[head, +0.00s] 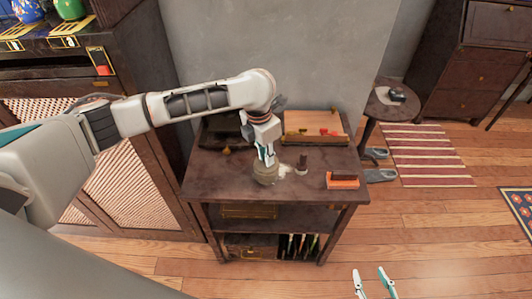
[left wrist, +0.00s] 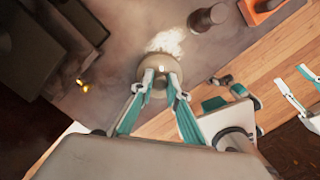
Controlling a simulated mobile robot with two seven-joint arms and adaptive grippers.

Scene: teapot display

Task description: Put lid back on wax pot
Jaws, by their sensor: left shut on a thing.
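The wax pot (head: 265,174) is a small, round, grey-beige pot standing on the dark side table, near its front middle. My left gripper (head: 265,155) points down right over the pot. In the left wrist view its fingers (left wrist: 160,80) are shut on the small knob of the round lid (left wrist: 150,66). The lid is at the pot's top; I cannot tell whether it touches the rim all round, as the fingers and the lid hide the opening. My right gripper (head: 374,284) is low in front of the table, its fingers apart and empty.
The dark table (head: 225,182) also bears a pale spill (head: 286,168), a dark stamp-like item (head: 302,164), an orange box (head: 342,181), a wooden tray (head: 315,139) at the back and a small brass piece (head: 227,150). A cabinet (head: 120,180) stands close at left.

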